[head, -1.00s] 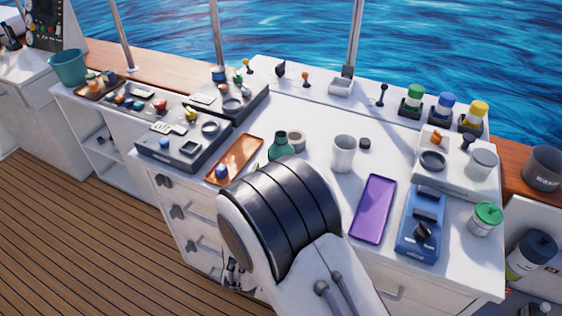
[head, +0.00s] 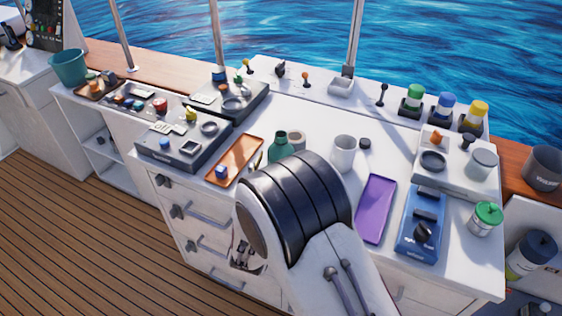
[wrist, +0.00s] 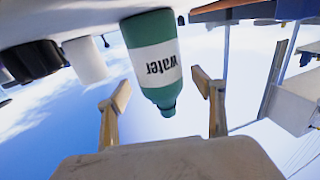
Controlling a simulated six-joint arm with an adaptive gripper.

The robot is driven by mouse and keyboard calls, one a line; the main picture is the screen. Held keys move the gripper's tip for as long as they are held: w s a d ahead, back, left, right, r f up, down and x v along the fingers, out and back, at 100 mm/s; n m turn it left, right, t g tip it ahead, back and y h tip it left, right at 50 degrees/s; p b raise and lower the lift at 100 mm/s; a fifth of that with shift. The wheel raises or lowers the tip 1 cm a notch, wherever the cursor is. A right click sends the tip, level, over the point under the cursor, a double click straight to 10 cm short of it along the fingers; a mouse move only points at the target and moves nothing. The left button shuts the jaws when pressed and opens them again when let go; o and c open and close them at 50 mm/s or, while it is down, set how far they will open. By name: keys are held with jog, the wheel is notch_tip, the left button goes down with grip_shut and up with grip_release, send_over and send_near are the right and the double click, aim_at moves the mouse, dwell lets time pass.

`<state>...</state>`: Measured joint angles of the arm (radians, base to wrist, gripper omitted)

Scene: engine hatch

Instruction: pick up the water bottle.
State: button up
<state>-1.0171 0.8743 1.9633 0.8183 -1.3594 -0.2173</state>
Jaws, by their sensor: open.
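The water bottle is a green bottle (head: 279,146) standing on the white counter, its lower part hidden behind my arm in the head view. In the wrist view the bottle (wrist: 152,47) appears upside down, with a white label reading "water". My gripper (wrist: 161,84) is open, with one finger on each side of the bottle in the picture. Gaps show between the bottle and both fingers, and nothing is held. I cannot tell whether the bottle is between the fingers or beyond their tips. In the head view my arm hides most of the gripper.
A small jar (head: 297,141) stands close beside the bottle. An orange tray (head: 236,158) lies to the left. A white mug (head: 344,153), a purple tray (head: 376,207) and a blue device (head: 421,222) are to the right. The counter's front edge has drawers (head: 205,214) below.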

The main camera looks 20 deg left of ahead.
jog(key=shift+x, duration=1.6)
jog(key=c, duration=1.5)
